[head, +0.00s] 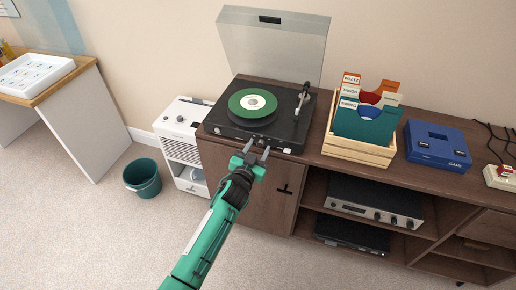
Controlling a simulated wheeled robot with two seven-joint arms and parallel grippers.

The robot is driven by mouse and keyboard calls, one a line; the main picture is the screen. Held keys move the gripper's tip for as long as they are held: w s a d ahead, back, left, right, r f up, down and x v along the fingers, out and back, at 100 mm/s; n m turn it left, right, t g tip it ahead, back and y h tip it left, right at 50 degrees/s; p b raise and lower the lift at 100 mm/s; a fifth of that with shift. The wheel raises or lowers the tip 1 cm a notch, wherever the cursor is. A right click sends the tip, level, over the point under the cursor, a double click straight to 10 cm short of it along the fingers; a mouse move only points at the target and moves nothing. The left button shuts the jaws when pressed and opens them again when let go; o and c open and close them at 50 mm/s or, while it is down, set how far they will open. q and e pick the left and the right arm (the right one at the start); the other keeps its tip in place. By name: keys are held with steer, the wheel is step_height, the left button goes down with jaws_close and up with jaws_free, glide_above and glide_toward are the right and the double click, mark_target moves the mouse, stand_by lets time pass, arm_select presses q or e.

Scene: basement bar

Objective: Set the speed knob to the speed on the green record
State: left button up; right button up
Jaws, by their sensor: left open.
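A green record (246,107) with a pale centre label lies on the black turntable (288,134), under a raised clear lid (270,45). The label's print is too small to read. The tonearm (303,97) is at the right of the platter. The speed knob cannot be made out for certain; small controls show along the turntable's front edge. My left gripper (257,154) is open and empty, just in front of the turntable's front edge, with its fingers pointing towards it. I cannot tell whether it touches anything. My right gripper is not in view.
The turntable stands on a brown cabinet (330,155). To its right are a wooden crate (357,149) of record sleeves and a blue case (437,145). A silver amplifier (375,204) sits on a shelf below. A white appliance (183,140) and a teal bin (142,178) stand left.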

arm_select(q)
steer(key=shift+w, duration=0.2)
steer(key=shift+d, duration=0.1)
jaws_close()
